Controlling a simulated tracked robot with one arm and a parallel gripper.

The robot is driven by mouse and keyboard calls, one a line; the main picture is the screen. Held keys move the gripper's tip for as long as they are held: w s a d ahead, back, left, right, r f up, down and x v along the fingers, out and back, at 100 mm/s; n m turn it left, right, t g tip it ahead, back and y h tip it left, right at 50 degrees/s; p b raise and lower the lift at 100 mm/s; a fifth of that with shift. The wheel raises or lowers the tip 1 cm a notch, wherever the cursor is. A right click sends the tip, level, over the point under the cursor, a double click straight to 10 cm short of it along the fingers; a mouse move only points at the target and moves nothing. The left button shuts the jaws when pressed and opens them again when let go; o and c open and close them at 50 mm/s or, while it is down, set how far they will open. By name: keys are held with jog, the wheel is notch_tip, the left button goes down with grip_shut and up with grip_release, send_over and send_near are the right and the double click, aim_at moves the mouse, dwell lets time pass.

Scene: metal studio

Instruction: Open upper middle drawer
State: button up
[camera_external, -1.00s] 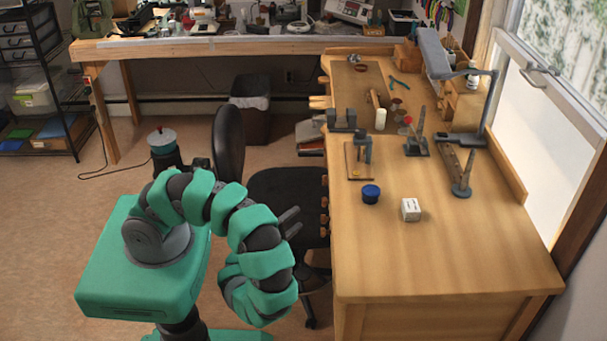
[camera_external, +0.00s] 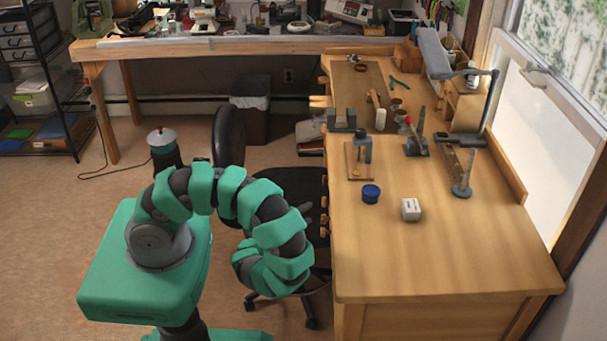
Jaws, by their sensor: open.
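The wooden workbench (camera_external: 440,265) stands on the right. Its left side, facing the chair, has a row of small wooden drawer knobs (camera_external: 323,217). The drawer fronts are seen nearly edge-on, so I cannot tell which is the upper middle drawer or whether it stands open. My green and grey arm curls toward that side. My gripper (camera_external: 305,208) is mostly hidden behind the arm; only a small dark tip seems to show at the arm's right edge, left of the knobs and apart from them. It is open, with nothing seen in it.
A black office chair (camera_external: 229,140) stands behind my arm, its seat close to the bench's left side. A blue-lidded jar (camera_external: 371,194) and a small white box (camera_external: 411,209) sit on the bench top, with tools farther back. The bench's near top is clear.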

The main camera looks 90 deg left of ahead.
jog(key=b+x, duration=0.4)
jog(key=x, duration=0.3)
jog(key=shift+w+a, duration=0.2)
grip_shut()
jog(key=shift+s, duration=0.1)
